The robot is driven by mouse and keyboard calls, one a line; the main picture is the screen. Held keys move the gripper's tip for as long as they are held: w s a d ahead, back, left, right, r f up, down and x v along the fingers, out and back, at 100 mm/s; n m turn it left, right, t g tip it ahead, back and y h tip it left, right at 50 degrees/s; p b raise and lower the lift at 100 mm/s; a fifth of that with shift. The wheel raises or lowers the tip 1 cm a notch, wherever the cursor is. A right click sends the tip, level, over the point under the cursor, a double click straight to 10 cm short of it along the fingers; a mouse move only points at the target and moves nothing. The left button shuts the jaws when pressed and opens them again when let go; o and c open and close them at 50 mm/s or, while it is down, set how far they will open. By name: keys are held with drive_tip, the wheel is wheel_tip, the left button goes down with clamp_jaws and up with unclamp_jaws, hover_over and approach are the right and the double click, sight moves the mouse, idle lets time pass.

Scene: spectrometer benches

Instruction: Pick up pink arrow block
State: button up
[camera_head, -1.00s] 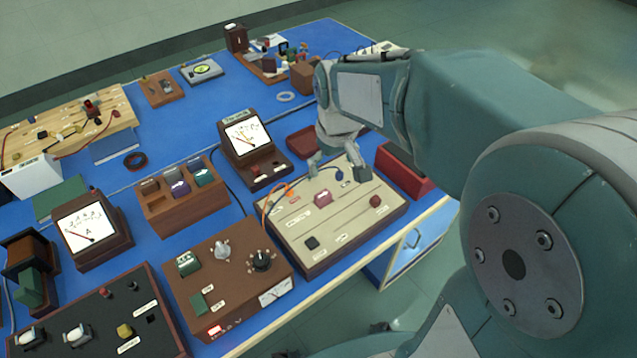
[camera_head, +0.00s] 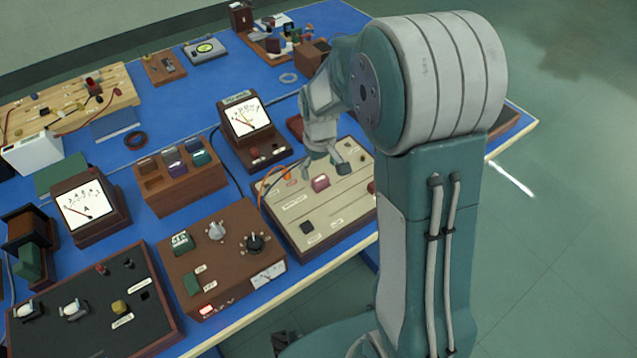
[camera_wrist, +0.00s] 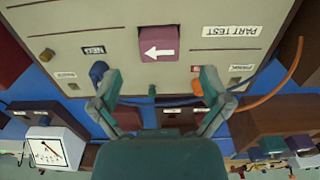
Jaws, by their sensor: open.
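The pink arrow block (camera_head: 320,183) lies on the beige panel box (camera_head: 305,213). In the wrist view the pink block (camera_wrist: 158,52) shows a white arrow pointing left, near top center on the panel. My gripper (camera_head: 325,171) is above the panel, close to the block. In the wrist view my gripper (camera_wrist: 156,84) has its fingers spread wide with nothing between them, and the block lies beyond the fingertips. The block looks apart from both fingers.
An orange cable (camera_wrist: 272,88) and a blue plug (camera_wrist: 98,72) are near the fingers. A wooden holder (camera_head: 185,190) with several colored blocks and a meter (camera_head: 247,130) stand nearby. A brown control box (camera_head: 222,270) is beside the panel. My arm covers the panel's right side.

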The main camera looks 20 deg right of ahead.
sight(321, 179)
drive_tip(key=f, duration=0.3)
drive_tip(key=shift+s+d+f, duration=0.15)
drive_tip(key=shift+d+f, duration=0.2)
drive_tip(key=shift+f, duration=0.05)
drive_tip(key=shift+a+f, duration=0.1)
drive_tip(key=shift+a, duration=0.3)
drive_tip(key=c, duration=0.4)
drive_tip(key=shift+d, duration=0.2)
drive_tip(key=c, duration=0.9)
